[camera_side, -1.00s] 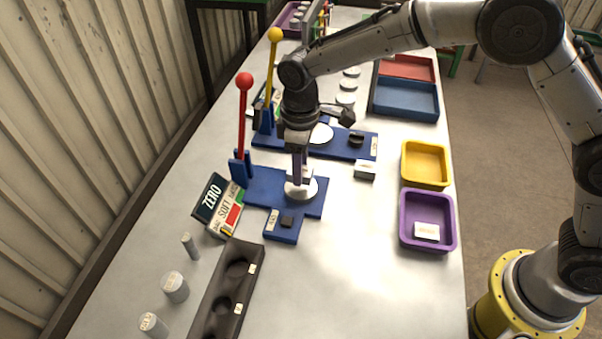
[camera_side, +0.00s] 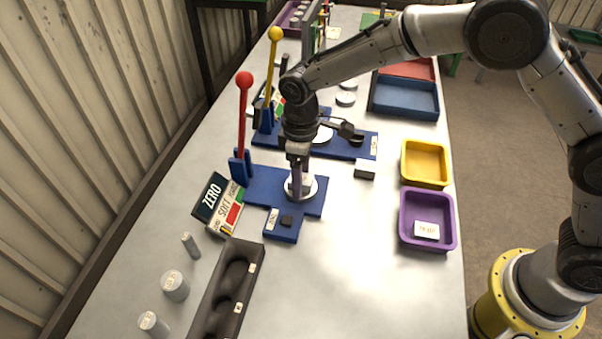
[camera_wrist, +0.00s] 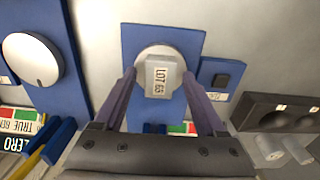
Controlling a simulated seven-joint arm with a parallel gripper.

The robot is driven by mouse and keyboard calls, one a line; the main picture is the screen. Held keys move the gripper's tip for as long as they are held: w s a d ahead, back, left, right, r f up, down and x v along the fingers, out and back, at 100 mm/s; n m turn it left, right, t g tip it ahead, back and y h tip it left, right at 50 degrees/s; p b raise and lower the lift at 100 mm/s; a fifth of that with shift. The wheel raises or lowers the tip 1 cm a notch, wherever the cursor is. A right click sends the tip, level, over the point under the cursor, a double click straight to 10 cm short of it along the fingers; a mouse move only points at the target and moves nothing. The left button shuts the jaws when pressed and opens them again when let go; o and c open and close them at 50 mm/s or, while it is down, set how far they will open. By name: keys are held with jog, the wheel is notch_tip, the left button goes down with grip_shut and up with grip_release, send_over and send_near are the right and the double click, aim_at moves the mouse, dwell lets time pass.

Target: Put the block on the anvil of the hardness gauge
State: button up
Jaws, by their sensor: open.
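The block (camera_wrist: 160,78) is a small pale piece labelled "LOT 65". It sits on the round white anvil (camera_wrist: 150,50) of the blue hardness gauge with the red lever; the anvil also shows in the side view (camera_side: 312,187). My gripper (camera_wrist: 159,76) is open, with one finger on each side of the block and a gap visible at the fingertips. In the side view my gripper (camera_side: 298,185) points down over the anvil, and its fingers largely hide the block. The gauge's blue base (camera_side: 262,186) lies flat on the table.
A second blue gauge (camera_side: 268,137) with a yellow lever stands behind. At right are a purple tray (camera_side: 453,222) holding a labelled block, a yellow tray (camera_side: 425,184) and a loose white block (camera_side: 365,170).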

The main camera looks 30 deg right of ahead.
notch_tip(320, 180, up, 12)
jog(key=shift+r, duration=0.2)
dwell(0.4)
jog(key=s+d+r+m+t, duration=0.35)
jog(key=s+d+r, duration=0.7)
jog(key=d, duration=0.35)
jog(key=s+d+f+m+t, duration=0.1)
jog(key=s+d, duration=0.3)
jog(key=s, duration=0.4)
jog(key=s+d+f+m+t, duration=0.1)
jog(key=s+d+f+m, duration=0.2)
jog(key=s, duration=0.6)
jog(key=shift+d+m, duration=0.75)
jog(key=shift+d, duration=0.05)
